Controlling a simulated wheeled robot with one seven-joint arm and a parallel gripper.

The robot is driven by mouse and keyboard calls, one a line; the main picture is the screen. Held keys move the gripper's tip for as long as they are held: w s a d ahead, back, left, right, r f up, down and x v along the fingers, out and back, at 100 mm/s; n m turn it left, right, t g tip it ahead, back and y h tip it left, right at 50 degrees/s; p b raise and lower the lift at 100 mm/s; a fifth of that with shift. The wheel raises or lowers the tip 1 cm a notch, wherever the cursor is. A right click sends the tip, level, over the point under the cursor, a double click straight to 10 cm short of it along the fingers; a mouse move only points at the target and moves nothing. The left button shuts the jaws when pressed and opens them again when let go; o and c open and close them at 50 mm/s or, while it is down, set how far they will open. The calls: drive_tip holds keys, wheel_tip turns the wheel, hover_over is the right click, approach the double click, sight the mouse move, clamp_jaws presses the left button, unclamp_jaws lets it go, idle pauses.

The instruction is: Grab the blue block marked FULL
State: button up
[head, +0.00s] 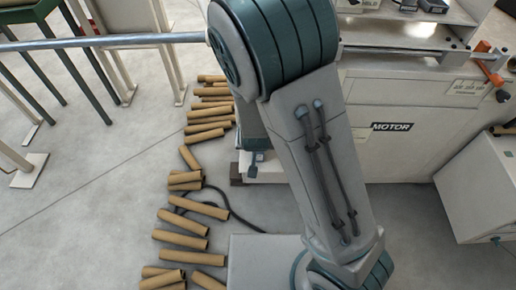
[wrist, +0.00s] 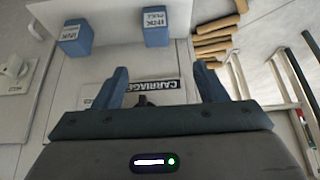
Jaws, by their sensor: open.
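Two blue blocks with white labels show in the wrist view, upside down and apart near the top. The right block (wrist: 157,34) has a label that seems to read INK FULL. The left block (wrist: 77,43) also has an INK label, but its second word is too small to read surely. My gripper (wrist: 160,72) is open and empty. Its two dark blue fingers point toward the blocks, and the right block lies beyond the gap between them. Neither the blocks nor my gripper can be made out in the head view, where my arm covers the middle.
A plate marked CARRIAGE (wrist: 158,86) shows between my fingers. A machine marked MOTOR (head: 392,150) stands at the right in the head view. Several brown tubes (head: 205,209) lie on the floor, with a long bar (head: 110,41) above. Open floor (head: 90,190) lies at the left.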

drive_tip(key=b+x, duration=0.3)
drive_tip(key=x, duration=0.6)
drive_tip(key=shift+d+b, duration=0.15)
drive_tip(key=shift+b, duration=0.15)
drive_tip(key=x, duration=0.1)
drive_tip(key=b+x, duration=0.1)
drive_tip(key=x, duration=0.1)
drive_tip(key=b+x, duration=0.1)
drive_tip(key=x, duration=0.1)
drive_tip(key=shift+s+d+f, duration=0.2)
drive_tip(key=shift+s, duration=0.05)
drive_tip(key=shift+c, duration=0.3)
drive_tip(key=shift+r, duration=0.1)
drive_tip(key=c, duration=1.1)
